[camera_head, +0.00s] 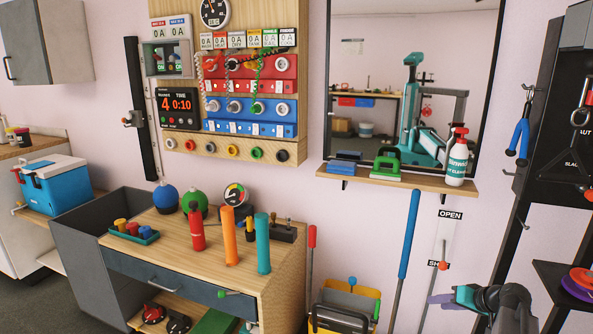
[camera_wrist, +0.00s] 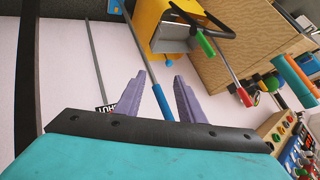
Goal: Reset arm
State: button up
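My gripper (camera_head: 440,302) is at the lower right of the head view, in front of the pale wall and below the lever panel marked OPEN (camera_head: 450,216). In the wrist view my gripper (camera_wrist: 160,76) shows two purple fingers spread apart with nothing between them. Behind the gap, the blue handle of a pole (camera_wrist: 163,102) leans on the wall, apart from the fingers. My arm is partly cut off by the bottom edge of the head view.
Purple and red plates (camera_head: 579,283) lie on a dark shelf at the right. A wooden workbench (camera_head: 275,280) with coloured cylinders stands at left centre. A yellow-sided bin (camera_head: 345,306) is at the bottom. A wall shelf (camera_head: 400,180) holds a spray bottle (camera_head: 457,160).

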jog(key=s+a+f+g, duration=0.2)
jog(key=s+a+f, duration=0.1)
jog(key=a+f, duration=0.5)
jog(key=s+a+f+g, duration=0.3)
jog(key=a+f, duration=0.4)
jog(key=f, duration=0.3)
jog(key=s+a+f+n+g, duration=0.1)
jog(key=s+a+f+g, duration=0.3)
jog(key=s+a+f, duration=0.85)
jog(key=s+a+f+n+g+h, duration=0.15)
jog(key=s+f, duration=0.35)
jog(key=s, duration=0.5)
jog(key=s+a+f+n+g+h, duration=0.1)
jog(key=s+a+f+g+h, duration=0.2)
jog(key=s, duration=0.6)
notch_tip(320, 180, up, 12)
jog(key=s+p, duration=0.2)
jog(key=p, duration=1)
jog(key=shift+s+d+f+m, duration=0.25)
jog(key=shift+d+m, duration=0.1)
jog(key=shift+d, duration=0.05)
jog(key=shift+d+g+y, duration=0.1)
jog(key=shift+g+y, duration=0.15)
